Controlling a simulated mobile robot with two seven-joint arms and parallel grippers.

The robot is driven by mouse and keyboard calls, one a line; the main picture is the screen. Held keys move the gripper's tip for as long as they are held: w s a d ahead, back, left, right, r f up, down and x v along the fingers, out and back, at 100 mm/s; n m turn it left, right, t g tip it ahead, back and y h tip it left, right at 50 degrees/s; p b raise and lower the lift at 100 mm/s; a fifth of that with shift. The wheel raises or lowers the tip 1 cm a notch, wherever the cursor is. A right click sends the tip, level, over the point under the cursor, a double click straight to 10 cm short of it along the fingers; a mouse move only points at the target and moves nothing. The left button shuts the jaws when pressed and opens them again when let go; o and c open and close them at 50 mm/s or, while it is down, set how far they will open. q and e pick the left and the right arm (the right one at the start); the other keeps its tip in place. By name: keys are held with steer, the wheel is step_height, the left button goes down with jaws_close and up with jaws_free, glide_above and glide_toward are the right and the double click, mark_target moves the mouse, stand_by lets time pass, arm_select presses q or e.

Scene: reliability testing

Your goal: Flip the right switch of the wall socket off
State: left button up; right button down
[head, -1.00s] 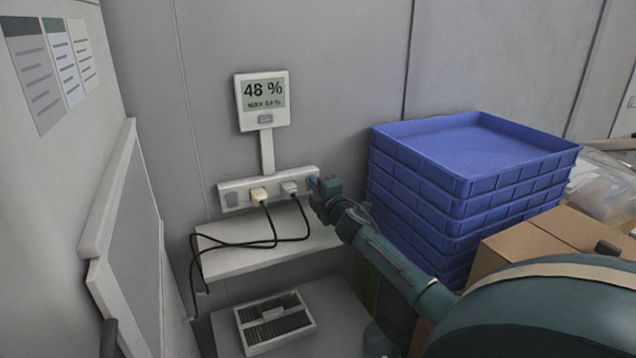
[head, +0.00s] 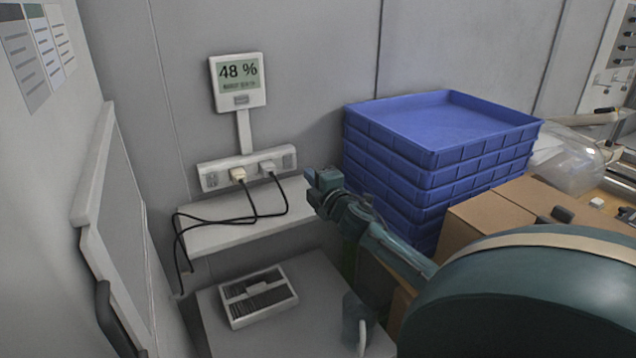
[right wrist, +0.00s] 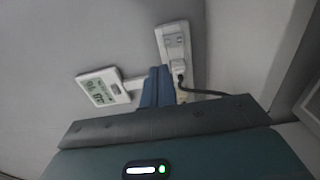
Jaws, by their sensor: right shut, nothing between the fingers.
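The white wall socket (head: 246,168) is a long strip on the grey wall above a small shelf. A cream plug (head: 238,175) and a grey plug (head: 268,167) sit in its middle. The right switch (head: 289,158) shows at its right end, too small to tell its position; the left switch (head: 211,180) is at the other end. My right gripper (head: 309,181) is right of the socket and slightly below it, apart from it, shut and empty. In the right wrist view, the shut blue fingers (right wrist: 157,85) partly cover the socket strip (right wrist: 176,45). My left gripper is not in view.
A humidity display (head: 238,83) reading 48 % is above the socket. Black cables hang over the shelf (head: 215,238). A stack of blue trays (head: 440,150) stands close to the right of my gripper, with cardboard boxes (head: 500,212) beside it.

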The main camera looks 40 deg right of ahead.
steer(key=shift+v, duration=1.4)
steer(key=shift+r, duration=0.2)
steer(key=s+a+f+m+g+y, duration=0.25)
steer(key=s+a+f, duration=0.25)
steer(key=a+f, duration=0.4)
steer(key=s+a+f+m+g+y, duration=0.1)
steer(key=s+a+f+m+y, duration=0.25)
steer(key=a+f, duration=0.55)
steer(key=s+a+f+m+g+y, duration=0.1)
steer(key=s+a+f+m, duration=0.1)
steer(key=s+a, duration=0.5)
steer(key=s+a+f+m+g+y+p, duration=0.1)
steer(key=s+a+f+m+g, duration=0.1)
steer(key=s+a, duration=0.5)
steer(key=a+f+m, duration=0.1)
steer(key=a, duration=0.2)
steer(key=shift+a+f+m+y, duration=0.3)
steer(key=shift+f+y, duration=0.05)
steer(key=shift+y, duration=0.05)
